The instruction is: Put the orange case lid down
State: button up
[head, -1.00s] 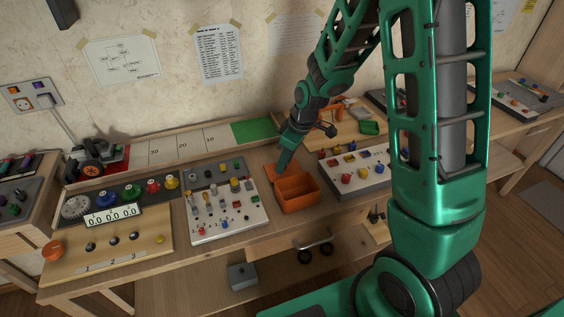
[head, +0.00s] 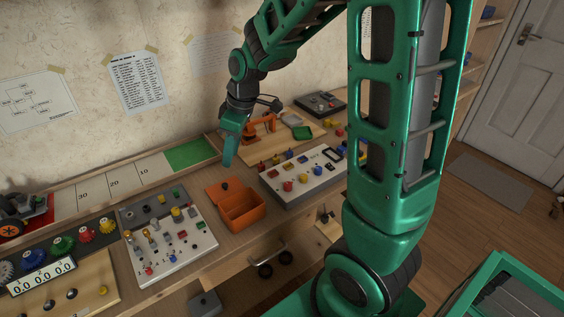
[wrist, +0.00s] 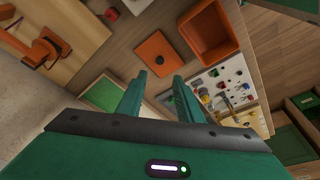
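The orange case (head: 243,220) stands on the bench with its top open and its inside bare. Its orange lid (head: 214,190), with a dark knob, lies just behind the case. In the wrist view the lid (wrist: 152,50) appears as a flat square, with a strip of bench between it and the open case (wrist: 208,38). My gripper (head: 229,160) is above and behind the lid, clear of it. In the wrist view my gripper (wrist: 161,76) has its two fingers apart with nothing between them.
A panel of switches (head: 168,237) is left of the case, and a panel with coloured knobs (head: 302,177) is to its right. A green square (head: 190,154) marks the strip behind. A board with an orange clamp-like device (head: 262,128) is farther back.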

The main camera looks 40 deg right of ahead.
jog(key=s+d+r+m, duration=0.1)
jog(key=s+d+m, duration=0.3)
jog(key=s, duration=0.5)
jog(key=s+d+r+m+g+h, duration=0.1)
jog(key=s+d+m, duration=0.4)
jog(key=s, duration=0.5)
jog(key=s+d+r+m+g, duration=0.1)
jog(key=s+d+r+m, duration=0.2)
jog(key=s, duration=0.6)
jog(key=d+m, duration=0.2)
jog(key=m, duration=0.1)
jog(key=shift+s+h, duration=0.4)
jog(key=shift+d, duration=0.1)
jog(key=shift+w+f, duration=0.3)
jog(key=shift+w, duration=0.35)
